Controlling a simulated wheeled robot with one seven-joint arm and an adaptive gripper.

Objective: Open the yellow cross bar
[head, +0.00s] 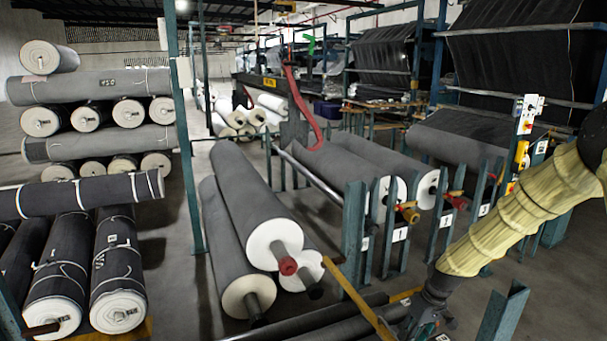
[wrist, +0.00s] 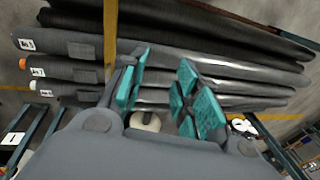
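The yellow cross bar (head: 357,297) is a thin bar slanting across the lower middle of the head view, over dark rolls. In the wrist view, the yellow bar (wrist: 110,38) runs down from the top edge, just left of my fingers, and its lower part passes behind the left finger. My gripper (wrist: 168,88) is open, its teal pads apart, with no bar between them. In the head view my gripper (head: 428,318) is at the bottom, right of the bar, with its fingertips hard to make out. I cannot tell whether a finger touches the bar.
Dark rolls (wrist: 205,45) lie across behind the fingers. Large grey rolls (head: 240,200) with white ends rest left of the bar. Blue-green posts (head: 354,235) stand behind my gripper, and another post (head: 503,312) is at its right. Bare floor shows at the far right.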

